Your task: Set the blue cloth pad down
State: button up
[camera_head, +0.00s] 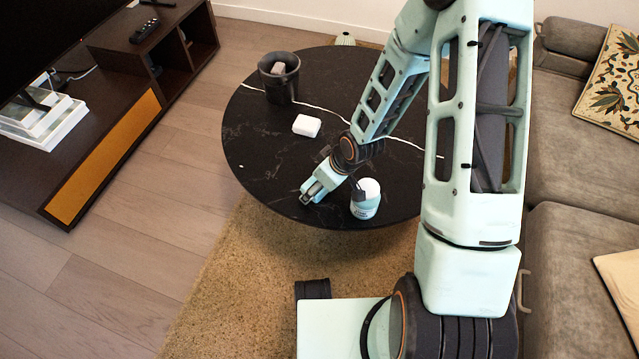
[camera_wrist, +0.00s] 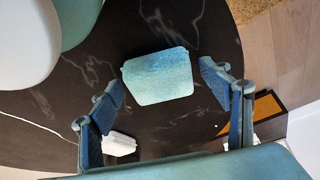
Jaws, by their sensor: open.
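The blue cloth pad (camera_wrist: 158,76) shows in the wrist view as a light blue, roughly rectangular block with a textured face. It appears to rest on the dark table. My gripper (camera_wrist: 165,84) is open, with one finger on each side of the pad and a visible gap at both sides. In the head view my gripper (camera_head: 308,194) is low over the near left part of the round black table (camera_head: 265,165). There the pad cannot be clearly told apart from the fingers.
A white and pale green jar (camera_head: 366,198) stands close to the right of my gripper. A white block (camera_head: 306,126) lies behind it. A dark cup (camera_head: 280,80) holding something stands at the back left. The table's near edge is close; its left part is clear.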

jog(key=p+v, duration=0.5)
jog(key=v, duration=0.7)
jog(key=shift+r+p, duration=0.25)
jog(key=shift+p, duration=0.1)
jog(key=shift+w, duration=0.1)
